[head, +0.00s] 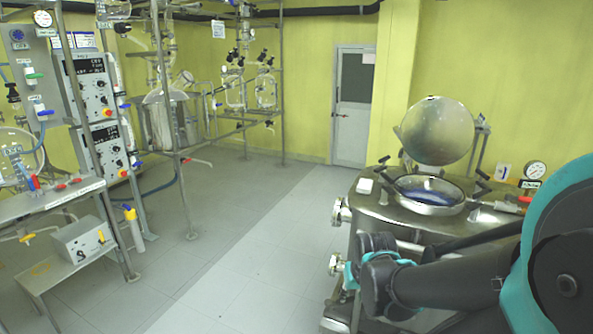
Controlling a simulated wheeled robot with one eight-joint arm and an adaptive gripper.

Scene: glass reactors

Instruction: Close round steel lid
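The round steel lid (437,130) is open. It stands tilted up at the back of a steel vessel (385,208), with its broad round face toward the camera. Below it, the round opening (430,193) of the vessel shows a shiny rim and a dark bluish inside. My arm reaches in from the right edge and covers the front right of the vessel. Its dark, teal-banded joints end in front of the vessel, below the rim and well apart from the lid. I cannot make out any gripper fingers.
Dark clamp handles stand around the opening. A pressure gauge (535,170) and a red-handled valve (523,200) sit on the right of the vessel top. The floor (225,240) to the left is clear, up to a bench and glass reactor frames.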

